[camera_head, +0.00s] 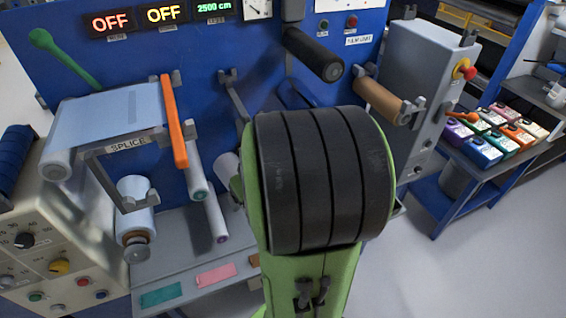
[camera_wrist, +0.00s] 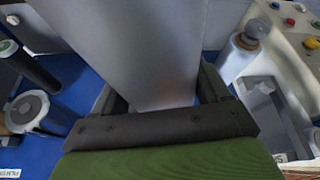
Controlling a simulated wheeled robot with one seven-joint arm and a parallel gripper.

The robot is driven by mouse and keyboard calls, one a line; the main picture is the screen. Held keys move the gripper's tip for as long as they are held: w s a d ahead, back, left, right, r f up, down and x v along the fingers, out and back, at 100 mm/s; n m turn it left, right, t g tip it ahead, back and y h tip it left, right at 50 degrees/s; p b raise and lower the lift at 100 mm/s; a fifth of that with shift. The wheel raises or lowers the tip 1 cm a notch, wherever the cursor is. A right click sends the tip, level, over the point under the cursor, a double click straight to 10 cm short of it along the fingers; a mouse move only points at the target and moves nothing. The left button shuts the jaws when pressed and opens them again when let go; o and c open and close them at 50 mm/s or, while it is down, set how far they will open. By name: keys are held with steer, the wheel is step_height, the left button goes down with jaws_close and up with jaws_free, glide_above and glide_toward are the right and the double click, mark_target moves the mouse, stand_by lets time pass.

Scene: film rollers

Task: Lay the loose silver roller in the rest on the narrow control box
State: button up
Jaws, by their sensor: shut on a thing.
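My gripper (camera_wrist: 162,100) is shut on the silver roller (camera_wrist: 120,45). In the wrist view the roller is a wide, smooth grey shape running up from between the green jaws, and its far end is out of frame. In the head view my green and black arm hides the jaws and most or all of the roller. The narrow control box (camera_head: 428,75) is the tall grey cabinet at the right with a red button. Its rest appears as two upright forked brackets, one at the back of the top and a front one (camera_head: 468,38). No roller lies between them.
A brown roller (camera_head: 380,102) and a black roller (camera_head: 315,55) stick out from the blue panel (camera_head: 205,75), left of the box. A splice table (camera_head: 105,120), an orange bar (camera_head: 173,120) and a knobbed console (camera_head: 50,235) stand left. A shelf with coloured boxes (camera_head: 483,150) stands right.

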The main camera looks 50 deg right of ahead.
steer(key=w+a+f+n, duration=0.1)
steer(key=w+a+f, duration=0.5)
steer(key=a+f, duration=0.3)
steer(key=w+a+f+n+y, duration=0.1)
steer(key=w+a+f+n, duration=0.1)
steer(key=w+a+f, duration=0.5)
step_height(320, 180, down, 5)
steer(key=shift+a+r+n, duration=0.1)
steer(key=shift+a+n, duration=0.2)
steer(key=shift+a, duration=0.65)
